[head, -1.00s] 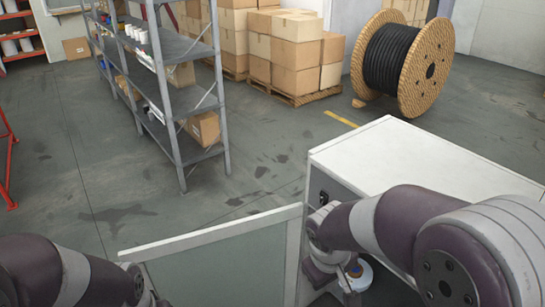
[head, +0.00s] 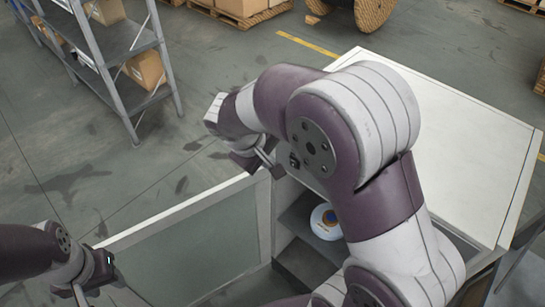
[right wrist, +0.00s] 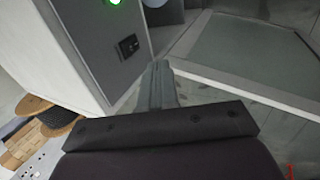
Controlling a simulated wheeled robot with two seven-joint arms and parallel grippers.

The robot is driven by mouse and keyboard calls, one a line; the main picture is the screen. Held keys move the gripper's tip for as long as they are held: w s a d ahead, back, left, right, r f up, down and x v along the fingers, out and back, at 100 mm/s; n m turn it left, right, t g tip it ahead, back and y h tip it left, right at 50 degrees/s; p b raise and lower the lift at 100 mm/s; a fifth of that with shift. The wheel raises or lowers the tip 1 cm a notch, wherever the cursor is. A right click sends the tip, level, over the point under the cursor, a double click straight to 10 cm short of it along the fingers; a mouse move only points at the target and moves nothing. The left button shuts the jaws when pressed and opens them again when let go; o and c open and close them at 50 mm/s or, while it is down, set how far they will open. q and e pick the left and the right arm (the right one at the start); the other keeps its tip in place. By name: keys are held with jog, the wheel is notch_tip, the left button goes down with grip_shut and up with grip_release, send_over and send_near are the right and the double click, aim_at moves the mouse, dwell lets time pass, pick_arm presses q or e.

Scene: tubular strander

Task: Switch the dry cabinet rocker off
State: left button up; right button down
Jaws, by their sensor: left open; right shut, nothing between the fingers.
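The dry cabinet (head: 450,130) has a white top and stands at the right in the head view, with its glazed door (head: 190,235) swung open to the left. The small black rocker (head: 294,160) sits on its front panel; the right wrist view shows the rocker (right wrist: 129,46) below a lit green lamp (right wrist: 114,2). My right gripper (head: 273,165) is shut and empty, just left of the rocker and apart from it. Its closed fingers (right wrist: 160,75) point past the panel's edge in the right wrist view. My left gripper (head: 98,275) is open and empty near the door's left end.
A white reel (head: 325,222) with a coloured centre lies inside the cabinet. A grey shelf rack (head: 125,90) with cartons stands at the upper left. A cable drum (head: 370,12) and pallets are at the back. The floor between the rack and the cabinet is clear.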

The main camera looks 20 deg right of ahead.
jog(key=d+f, duration=0.2)
jog(key=w+d+f+p, duration=0.1)
jog(key=d+f, duration=0.1)
jog(key=w+d+f+p, duration=0.1)
jog(key=d+f, duration=0.1)
jog(key=shift+w+d+f, duration=0.1)
jog(key=shift+w+d, duration=0.05)
jog(key=shift+d, duration=0.2)
jog(key=p, duration=0.3)
jog(key=shift+w+d+y, duration=0.2)
jog(key=shift+d+y, duration=0.15)
jog(key=shift+y, duration=0.05)
jog(key=shift+r+p, duration=0.25)
jog(key=shift+p, duration=0.1)
